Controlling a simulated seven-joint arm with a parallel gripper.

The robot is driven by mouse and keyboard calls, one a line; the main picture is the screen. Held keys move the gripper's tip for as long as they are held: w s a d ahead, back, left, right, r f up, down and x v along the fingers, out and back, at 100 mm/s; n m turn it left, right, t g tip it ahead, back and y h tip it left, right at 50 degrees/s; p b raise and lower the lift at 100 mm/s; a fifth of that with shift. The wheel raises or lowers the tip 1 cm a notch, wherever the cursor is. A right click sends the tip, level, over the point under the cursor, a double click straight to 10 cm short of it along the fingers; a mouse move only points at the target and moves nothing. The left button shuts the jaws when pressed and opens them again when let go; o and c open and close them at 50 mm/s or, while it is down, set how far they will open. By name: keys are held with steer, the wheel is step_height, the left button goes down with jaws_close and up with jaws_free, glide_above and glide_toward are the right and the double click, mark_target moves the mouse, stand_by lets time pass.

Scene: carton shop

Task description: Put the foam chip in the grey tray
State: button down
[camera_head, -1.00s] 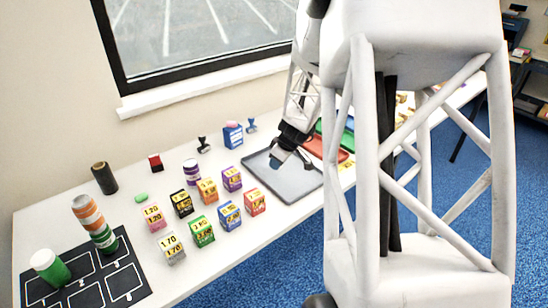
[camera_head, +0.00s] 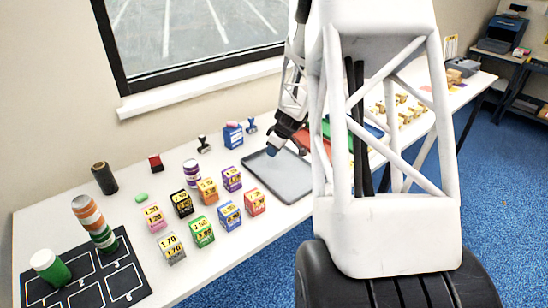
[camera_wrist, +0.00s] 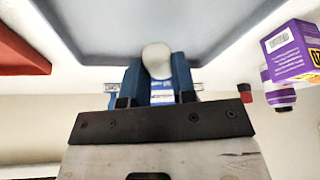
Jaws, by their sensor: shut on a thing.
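The foam chip (camera_wrist: 156,58) is a pale, rounded piece between the blue fingertips of my gripper (camera_wrist: 157,76) in the wrist view. My gripper is shut on it. In the head view my gripper (camera_head: 272,151) is over the back left part of the grey tray (camera_head: 284,182), and the chip cannot be made out there. The tray is shallow, with a raised rim, and its visible floor is empty. It also shows at the top of the wrist view (camera_wrist: 150,22). The chip appears above the tray, near one wall; its exact height is unclear.
Several small price-marked boxes (camera_head: 229,215) stand left of the tray. A blue box (camera_head: 233,135) and stamps (camera_head: 204,144) are behind it. A red tray (camera_head: 318,146) adjoins on the right, partly behind my arm. A purple box (camera_wrist: 296,48) is near in the wrist view.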

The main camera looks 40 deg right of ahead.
steer(key=shift+f, duration=1.75)
steer(key=shift+f, duration=0.1)
steer(key=c, duration=0.9)
jaws_free()
steer(key=v, duration=1.2)
steer(key=shift+s, duration=0.1)
